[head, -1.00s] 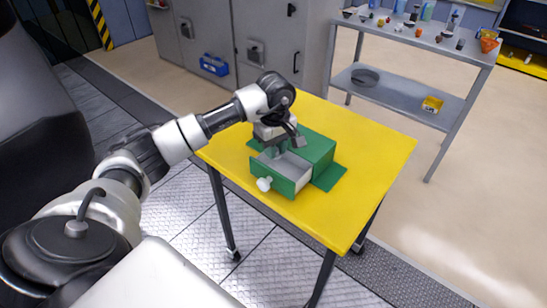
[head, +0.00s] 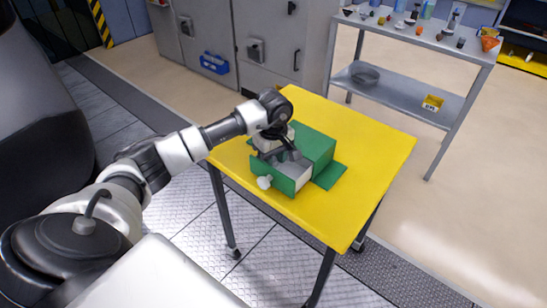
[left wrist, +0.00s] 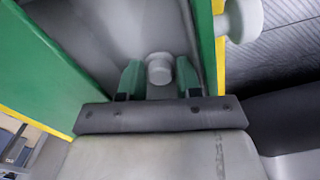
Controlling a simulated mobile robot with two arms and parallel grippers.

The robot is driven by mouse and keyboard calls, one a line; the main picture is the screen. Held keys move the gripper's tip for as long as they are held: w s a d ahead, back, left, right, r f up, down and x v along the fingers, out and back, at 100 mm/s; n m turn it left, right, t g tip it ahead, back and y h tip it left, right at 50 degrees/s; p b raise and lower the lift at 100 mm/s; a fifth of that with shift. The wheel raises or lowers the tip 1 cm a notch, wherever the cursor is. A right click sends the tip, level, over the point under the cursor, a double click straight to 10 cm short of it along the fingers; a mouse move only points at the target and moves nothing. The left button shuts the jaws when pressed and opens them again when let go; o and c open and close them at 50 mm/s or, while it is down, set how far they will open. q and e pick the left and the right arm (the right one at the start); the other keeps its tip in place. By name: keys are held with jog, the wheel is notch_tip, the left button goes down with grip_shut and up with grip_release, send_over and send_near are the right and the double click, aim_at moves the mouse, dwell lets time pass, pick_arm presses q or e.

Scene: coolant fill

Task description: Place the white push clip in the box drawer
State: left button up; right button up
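The green box (head: 318,148) stands on the yellow table with its drawer (head: 285,178) pulled out toward the front left. My left gripper (head: 290,156) points down into the open drawer. In the left wrist view its green fingertips (left wrist: 160,80) are on both sides of the white push clip (left wrist: 160,68), shut on it. The clip's round end shows against the drawer's grey inside (left wrist: 105,35). I cannot tell whether the clip touches the drawer floor. In the head view the clip is not distinguishable. My right gripper is not in view.
The drawer's white knob (head: 264,182) sticks out at the front. The yellow table (head: 370,140) is clear to the right of the box. A grey shelf table (head: 400,95) with several small items stands behind, and grey cabinets (head: 265,45) line the back.

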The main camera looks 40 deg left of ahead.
pick_arm(q)
jog(key=shift+r, duration=0.15)
notch_tip(320, 180, up, 12)
dwell(0.5)
